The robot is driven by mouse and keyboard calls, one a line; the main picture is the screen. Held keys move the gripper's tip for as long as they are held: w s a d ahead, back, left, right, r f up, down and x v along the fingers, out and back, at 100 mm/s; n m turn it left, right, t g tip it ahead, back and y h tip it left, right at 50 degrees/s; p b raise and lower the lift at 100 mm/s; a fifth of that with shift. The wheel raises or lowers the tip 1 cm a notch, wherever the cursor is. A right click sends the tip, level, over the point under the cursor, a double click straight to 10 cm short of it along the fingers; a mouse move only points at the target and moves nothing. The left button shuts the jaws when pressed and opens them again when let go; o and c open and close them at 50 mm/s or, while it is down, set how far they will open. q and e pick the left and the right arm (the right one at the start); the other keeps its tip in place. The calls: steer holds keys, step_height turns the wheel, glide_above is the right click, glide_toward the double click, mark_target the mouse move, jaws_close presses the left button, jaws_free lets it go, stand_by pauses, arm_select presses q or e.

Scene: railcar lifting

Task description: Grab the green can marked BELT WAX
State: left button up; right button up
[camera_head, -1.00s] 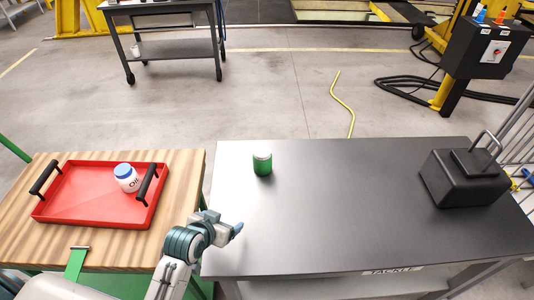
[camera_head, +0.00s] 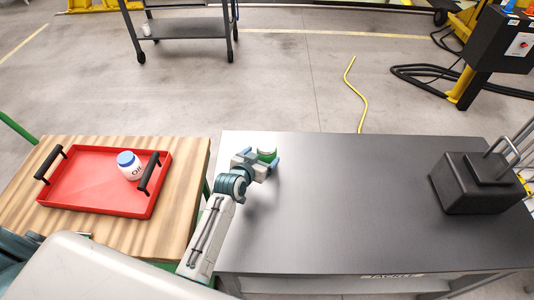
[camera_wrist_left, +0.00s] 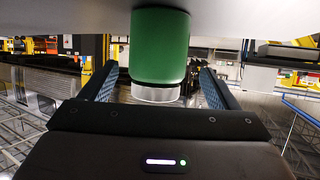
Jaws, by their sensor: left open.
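The green can (camera_head: 267,154) with a silvery lid stands upright on the dark table, near its left end. My left gripper (camera_head: 264,160) is open at the can, which is partly hidden behind it. In the left wrist view, which looks upside down, the can (camera_wrist_left: 159,47) lies between the two open fingers (camera_wrist_left: 157,88), with a visible gap on each side. No lettering shows on the can's visible side. My right gripper is not in view.
The dark table (camera_head: 350,200) is clear between the can and a black box-like object (camera_head: 467,185) at its right end. At left, a wooden table (camera_head: 190,165) holds a red tray (camera_head: 85,190) with a white OIL bottle (camera_head: 129,166).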

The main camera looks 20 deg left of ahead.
arm_select(q)
steer(key=p+x, duration=0.1)
steer(key=x, duration=0.2)
steer(key=shift+w+d+r, duration=0.1)
steer(key=shift+d, duration=0.1)
steer(key=shift+w+f, duration=0.35)
steer(key=shift+w, duration=0.1)
steer(key=shift+c, duration=0.4)
steer(key=c, duration=1.1)
steer(key=shift+r, duration=0.1)
steer(key=shift+c, duration=0.4)
